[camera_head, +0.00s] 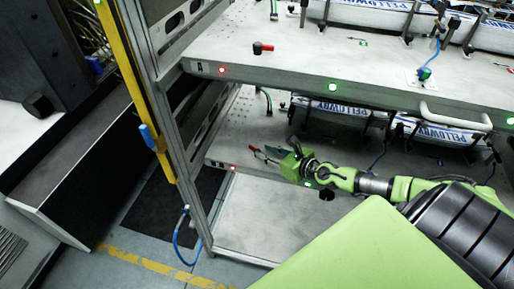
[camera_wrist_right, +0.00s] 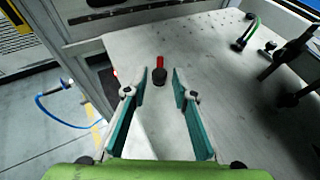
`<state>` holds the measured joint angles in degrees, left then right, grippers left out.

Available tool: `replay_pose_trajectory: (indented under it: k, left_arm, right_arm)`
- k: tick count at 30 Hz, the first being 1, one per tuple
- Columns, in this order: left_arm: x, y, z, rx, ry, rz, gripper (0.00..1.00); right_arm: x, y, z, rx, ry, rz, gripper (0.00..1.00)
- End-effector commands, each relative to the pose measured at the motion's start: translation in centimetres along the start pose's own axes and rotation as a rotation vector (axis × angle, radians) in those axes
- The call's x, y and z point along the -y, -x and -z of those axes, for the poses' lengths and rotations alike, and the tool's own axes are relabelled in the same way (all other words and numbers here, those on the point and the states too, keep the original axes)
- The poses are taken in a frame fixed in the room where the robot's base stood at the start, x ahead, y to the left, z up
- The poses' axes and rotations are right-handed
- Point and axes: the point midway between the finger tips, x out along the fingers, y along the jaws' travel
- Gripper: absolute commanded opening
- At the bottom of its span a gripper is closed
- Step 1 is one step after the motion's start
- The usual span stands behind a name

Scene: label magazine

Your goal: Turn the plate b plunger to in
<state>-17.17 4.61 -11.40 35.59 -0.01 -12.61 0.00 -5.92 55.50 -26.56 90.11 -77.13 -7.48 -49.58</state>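The plate b plunger is a small black knob with a red handle. In the head view its red part (camera_head: 256,151) shows on the lower plate (camera_head: 235,125), near the left end and just left of my right gripper (camera_head: 274,154). In the right wrist view the plunger (camera_wrist_right: 159,74) stands ahead of the fingertips, roughly centred in the gap, with its red handle pointing away from me. My right gripper (camera_wrist_right: 160,92) is open, its two teal fingers apart with nothing between them. My left gripper is not in view.
The upper plate (camera_head: 300,62), marked A, carries its own red-handled plunger (camera_head: 263,48). A red light (camera_head: 233,168) shows on the lower plate's front edge. A rack post (camera_head: 180,150) stands left. Labelled magazines (camera_head: 350,112) and a white handle (camera_head: 455,115) lie right.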

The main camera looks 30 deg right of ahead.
Motion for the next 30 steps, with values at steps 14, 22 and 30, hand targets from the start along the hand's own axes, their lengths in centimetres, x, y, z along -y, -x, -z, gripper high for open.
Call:
replay_pose_trajectory:
  k: [14, 22, 30]
  left_arm:
    - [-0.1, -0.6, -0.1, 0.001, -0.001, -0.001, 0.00]
    - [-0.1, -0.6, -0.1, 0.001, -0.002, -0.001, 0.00]
    - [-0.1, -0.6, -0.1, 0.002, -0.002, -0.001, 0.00]
  right_arm:
    - [0.0, -5.3, 0.0, 0.001, 0.000, 0.001, 0.25]
    - [0.0, -5.4, 0.0, 0.000, 0.000, 0.000, 0.25]
    - [0.0, -5.3, 0.0, 0.000, -0.001, 0.001, 0.00]
